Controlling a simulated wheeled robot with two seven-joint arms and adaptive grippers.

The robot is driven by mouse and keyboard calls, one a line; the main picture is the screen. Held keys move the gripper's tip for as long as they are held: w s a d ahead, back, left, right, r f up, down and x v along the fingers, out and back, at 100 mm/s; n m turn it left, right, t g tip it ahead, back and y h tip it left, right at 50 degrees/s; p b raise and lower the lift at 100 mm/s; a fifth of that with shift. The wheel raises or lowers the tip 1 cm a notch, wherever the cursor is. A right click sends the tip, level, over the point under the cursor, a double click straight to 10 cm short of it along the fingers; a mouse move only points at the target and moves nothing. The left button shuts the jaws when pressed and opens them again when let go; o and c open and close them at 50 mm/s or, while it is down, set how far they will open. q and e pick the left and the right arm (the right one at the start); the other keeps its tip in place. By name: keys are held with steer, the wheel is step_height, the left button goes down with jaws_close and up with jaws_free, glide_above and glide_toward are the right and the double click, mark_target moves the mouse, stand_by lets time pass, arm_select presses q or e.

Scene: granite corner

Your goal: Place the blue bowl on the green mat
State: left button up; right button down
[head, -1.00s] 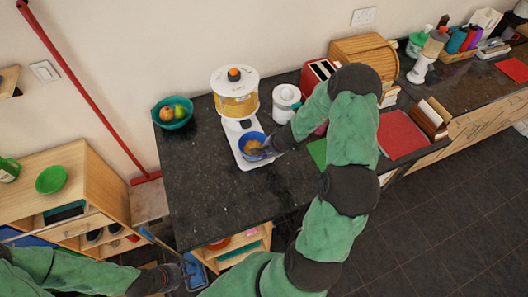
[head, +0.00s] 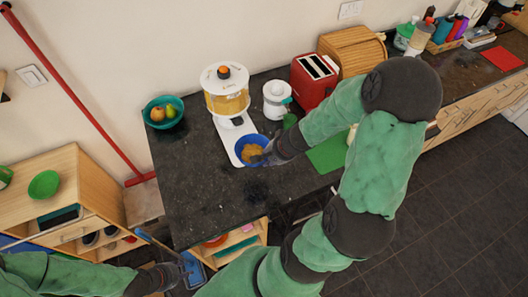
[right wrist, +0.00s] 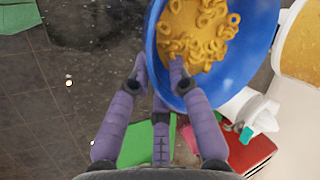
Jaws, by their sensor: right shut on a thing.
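The blue bowl (head: 264,141), with yellow rings of cereal in it, is at the white tray of the dispenser in the head view. In the right wrist view the bowl (right wrist: 243,88) fills the upper middle. My right gripper (head: 268,158) is shut on the bowl's near right rim; its fingers (right wrist: 161,78) show at the rim in the wrist view. I cannot tell whether the bowl is lifted. The green mat (head: 328,153) lies flat to the right, partly covered by my right arm. My left gripper (head: 174,273) is low at the left, its fingers unclear.
The cereal dispenser (head: 226,92) stands behind the bowl. A white canister (head: 277,98), red toaster (head: 313,80) and wooden bread box (head: 352,50) line the wall. A teal fruit bowl (head: 163,113) is at the left. The dark counter (head: 195,180) is clear in front.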

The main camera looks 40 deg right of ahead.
steer(key=s+d+m+h+b, duration=0.3)
steer(key=s+d+m+b, duration=0.3)
steer(key=s+d+b, duration=0.9)
steer(key=w+d+f, duration=0.1)
steer(key=d+f, duration=0.1)
steer(key=d, duration=0.2)
steer(key=w+d+f, duration=0.1)
steer(key=d+f, duration=0.5)
steer(key=d, duration=0.1)
steer(key=shift+w+d+f+b, duration=0.2)
steer(key=shift+w+d+b, duration=0.1)
steer(key=shift+w+b, duration=0.1)
steer(key=shift+w+d+f, duration=0.1)
steer(key=shift+d+f, duration=0.15)
steer(key=shift+f, duration=0.15)
steer(key=shift+d+f+b, duration=0.15)
steer(key=shift+f+b, duration=0.45)
steer(key=shift+f, duration=1)
steer(key=shift+f, duration=0.1)
